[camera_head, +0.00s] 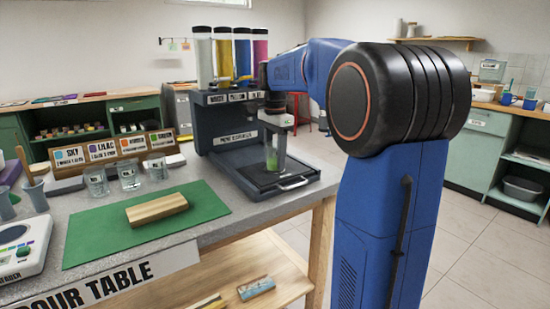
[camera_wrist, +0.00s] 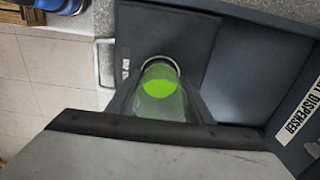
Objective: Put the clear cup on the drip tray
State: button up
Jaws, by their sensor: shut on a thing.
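The clear cup (camera_head: 275,158) holds green liquid and stands upright under the dispenser (camera_head: 228,125). My gripper (camera_head: 276,137) is shut on it from above. In the wrist view the cup (camera_wrist: 160,92) sits between my two fingers (camera_wrist: 160,104), with bright green inside. The dark drip tray (camera_head: 270,180) with its front handle lies directly beneath the cup; it also shows in the wrist view (camera_wrist: 135,40). The cup's base is over the tray, and I cannot tell whether it touches.
Several clear cups (camera_head: 130,174) stand left of the dispenser, before labelled bins (camera_head: 115,148). A wooden block (camera_head: 157,208) lies on a green mat (camera_head: 90,235). Coloured tubes (camera_head: 243,53) top the dispenser. The dispenser body is close beside my gripper. Floor shows beyond the table edge.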

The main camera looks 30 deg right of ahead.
jog(key=shift+f, duration=0.1)
jog(key=o, duration=1.2)
notch_tip(320, 180, up, 12)
jog(key=shift+r, duration=0.15)
jog(key=s+a+f+n+t, duration=0.1)
jog(key=s+a+f+n, duration=0.4)
jog(key=s+f, duration=0.3)
jog(key=s+a+f+n+t, duration=0.2)
jog(key=s+a+f+n, duration=0.3)
jog(key=s+f, duration=0.4)
jog(key=s+a+f+n+t, duration=0.1)
jog(key=s+a+f+n, duration=0.4)
jog(key=s, duration=0.8)
jog(key=shift+s+a+f+n+t, duration=0.1)
jog(key=shift+a+f+n+t, duration=0.1)
jog(key=shift+f+n, duration=0.7)
jog(key=shift+a+f+n+t, duration=0.2)
jog(key=shift+f+n, duration=0.2)
jog(key=shift+f, duration=0.95)
